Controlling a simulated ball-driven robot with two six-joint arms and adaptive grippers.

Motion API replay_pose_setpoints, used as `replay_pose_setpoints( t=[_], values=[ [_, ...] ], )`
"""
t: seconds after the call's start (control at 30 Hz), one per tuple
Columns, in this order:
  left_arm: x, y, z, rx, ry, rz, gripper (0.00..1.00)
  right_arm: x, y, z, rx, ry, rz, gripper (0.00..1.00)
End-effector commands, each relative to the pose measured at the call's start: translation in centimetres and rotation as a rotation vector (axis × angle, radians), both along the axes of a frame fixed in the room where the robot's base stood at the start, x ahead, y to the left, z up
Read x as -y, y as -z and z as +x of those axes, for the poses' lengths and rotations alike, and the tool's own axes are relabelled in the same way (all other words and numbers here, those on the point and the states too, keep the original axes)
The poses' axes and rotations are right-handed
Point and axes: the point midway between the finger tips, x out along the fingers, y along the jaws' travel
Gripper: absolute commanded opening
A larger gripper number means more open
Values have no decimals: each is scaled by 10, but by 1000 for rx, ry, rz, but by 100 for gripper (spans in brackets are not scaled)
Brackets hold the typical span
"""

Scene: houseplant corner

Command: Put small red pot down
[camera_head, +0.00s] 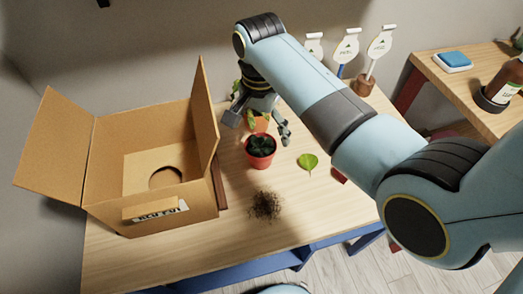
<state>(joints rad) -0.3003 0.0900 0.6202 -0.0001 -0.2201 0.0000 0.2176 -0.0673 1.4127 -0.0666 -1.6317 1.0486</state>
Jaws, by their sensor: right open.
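The small red pot (261,160) with a dark green plant stands upright on the wooden table, right of the cardboard box. My right gripper (257,117) is just behind the pot in the picture, its fingers spread open, one at the left and one at the right. An orange-brown pot (260,124) with a green plant shows partly between the fingers. I cannot tell whether the gripper touches it. My left gripper is not in view.
An open cardboard box (200,208) stands on the left of the table (225,252). Plant labels (347,48) stand behind my arm. A side table with a bottle (504,82) is at the right.

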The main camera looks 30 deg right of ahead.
Motion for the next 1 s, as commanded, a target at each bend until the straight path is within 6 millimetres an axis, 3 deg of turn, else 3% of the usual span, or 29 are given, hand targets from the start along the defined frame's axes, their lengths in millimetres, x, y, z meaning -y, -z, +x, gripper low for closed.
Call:
replay_pose_setpoints(
  t=[0.27, 0.5, 0.8, 1.0],
  values=[
    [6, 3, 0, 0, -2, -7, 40, 0, 28, 0, 1, -1, 1, 100],
    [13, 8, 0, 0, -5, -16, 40, 0, 66, 0, -1, -1, 1, 100],
    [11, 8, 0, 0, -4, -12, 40, 0, 72, 0, 3, 0, 2, 100],
    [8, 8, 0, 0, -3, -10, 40, 0, 72, 0, 3, 0, 1, 76]
  ],
)
